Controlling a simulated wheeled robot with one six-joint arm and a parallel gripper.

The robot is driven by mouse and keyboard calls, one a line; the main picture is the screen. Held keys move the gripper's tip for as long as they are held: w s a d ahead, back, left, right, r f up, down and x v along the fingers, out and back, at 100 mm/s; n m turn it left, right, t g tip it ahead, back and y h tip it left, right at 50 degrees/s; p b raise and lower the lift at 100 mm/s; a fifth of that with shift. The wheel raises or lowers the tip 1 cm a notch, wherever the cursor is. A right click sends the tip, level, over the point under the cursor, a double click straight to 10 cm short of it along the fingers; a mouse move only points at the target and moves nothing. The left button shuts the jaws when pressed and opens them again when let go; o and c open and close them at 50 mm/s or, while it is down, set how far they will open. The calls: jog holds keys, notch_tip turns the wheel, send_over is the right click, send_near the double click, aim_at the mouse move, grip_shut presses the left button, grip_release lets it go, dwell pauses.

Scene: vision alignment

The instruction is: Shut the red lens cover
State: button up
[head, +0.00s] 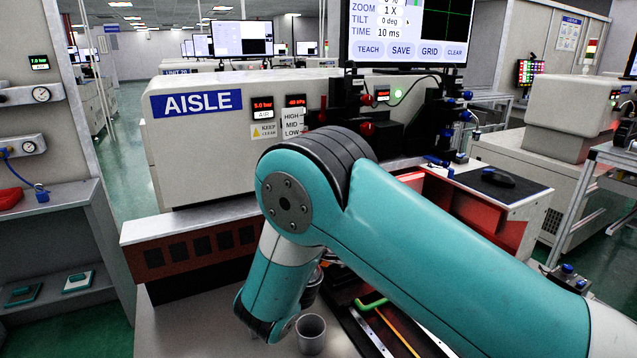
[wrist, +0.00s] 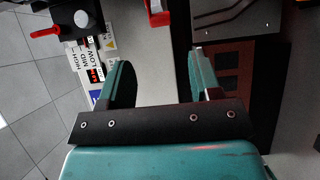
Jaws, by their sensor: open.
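My gripper (wrist: 160,62) is open and empty in the wrist view, with its two teal fingers well apart. A red part (wrist: 158,12) is cut off by the top edge there, ahead of the gap between the fingers and apart from them. It may be the lens cover, but I cannot tell, nor whether it is open. In the head view, small red parts (head: 367,128) sit on the black fittings at the machine's front. My gripper is hidden in the head view behind my teal arm, which crosses the middle.
The wrist view shows a red lever (wrist: 45,33) and a white knob (wrist: 81,18) on a black block at upper left. In the head view a grey cup (head: 311,334) stands on the bench near my wrist. A monitor (head: 408,30) hangs above the machine (head: 220,140).

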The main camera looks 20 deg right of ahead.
jog(key=p+x, duration=0.4)
jog(key=x, duration=0.9)
jog(key=shift+w+d, duration=0.15)
grip_shut()
jog(key=shift+f, duration=0.1)
